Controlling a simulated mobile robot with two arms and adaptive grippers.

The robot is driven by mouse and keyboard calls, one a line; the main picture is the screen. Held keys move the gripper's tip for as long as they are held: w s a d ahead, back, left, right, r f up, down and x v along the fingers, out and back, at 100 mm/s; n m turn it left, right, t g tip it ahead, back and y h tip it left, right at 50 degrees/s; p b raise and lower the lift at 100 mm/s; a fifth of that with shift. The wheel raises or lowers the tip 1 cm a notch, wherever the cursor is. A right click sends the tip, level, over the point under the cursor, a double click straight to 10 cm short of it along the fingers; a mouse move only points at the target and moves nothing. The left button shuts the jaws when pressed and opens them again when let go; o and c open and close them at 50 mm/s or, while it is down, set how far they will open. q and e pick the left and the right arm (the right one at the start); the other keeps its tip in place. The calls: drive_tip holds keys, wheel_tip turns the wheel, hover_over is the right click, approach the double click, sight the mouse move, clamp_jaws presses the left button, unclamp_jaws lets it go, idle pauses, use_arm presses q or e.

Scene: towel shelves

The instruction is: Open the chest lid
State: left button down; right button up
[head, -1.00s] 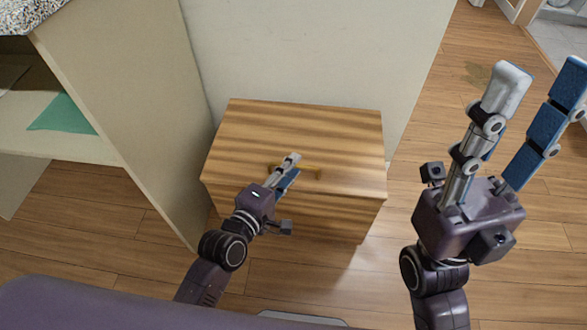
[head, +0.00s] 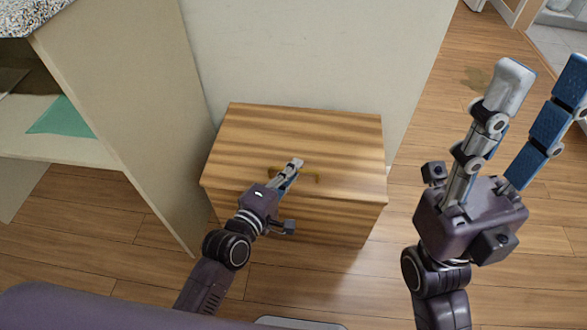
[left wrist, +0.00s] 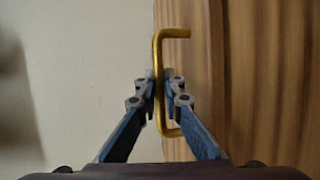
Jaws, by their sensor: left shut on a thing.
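The chest (head: 290,140) is a striped wooden box standing on the floor against a pale wall in the head view. Its lid is down, with a brass handle (head: 312,174) on its top near the front. My left gripper (head: 291,169) is at the handle. In the left wrist view, the fingers of my left gripper (left wrist: 163,100) are closed on either side of the handle bar (left wrist: 158,55). Part of the handle is hidden by the fingers. My right gripper (head: 545,92) is raised at the right of the head view, its fingers wide apart and empty.
A shelf unit (head: 125,120) with a green towel (head: 66,118) stands to the left of the chest. The pale wall (head: 310,55) rises directly behind the chest. The wooden floor (head: 300,265) in front and to the right is clear.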

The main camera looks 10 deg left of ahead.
use_arm(q)
drive_tip(key=shift+r+p, duration=0.25)
drive_tip(key=shift+p, duration=0.25)
